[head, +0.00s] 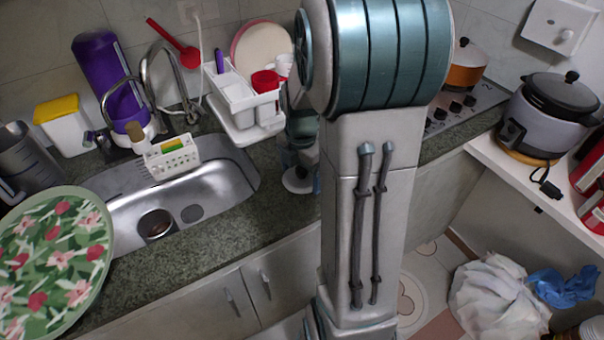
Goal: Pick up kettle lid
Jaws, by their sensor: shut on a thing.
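My gripper (302,171) shows partly, just left of my large arm link and above the counter's front edge, pointing down. It is shut on a small, round, pale lid (296,184) with a dark middle, which looks like the kettle lid. The lid is right of the sink, and my arm hides part of the gripper and perhaps part of the lid. I cannot tell whether the lid touches the counter. A grey metal vessel with dark parts (30,160), perhaps the kettle, stands at the far left.
A sink (225,183) with a tap and sponge caddy (172,157) lies left of my gripper. A white dish rack (238,100) with a red cup stands close behind it. A floral tray (50,265) fills the lower left. A rice cooker (545,118) stands at right.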

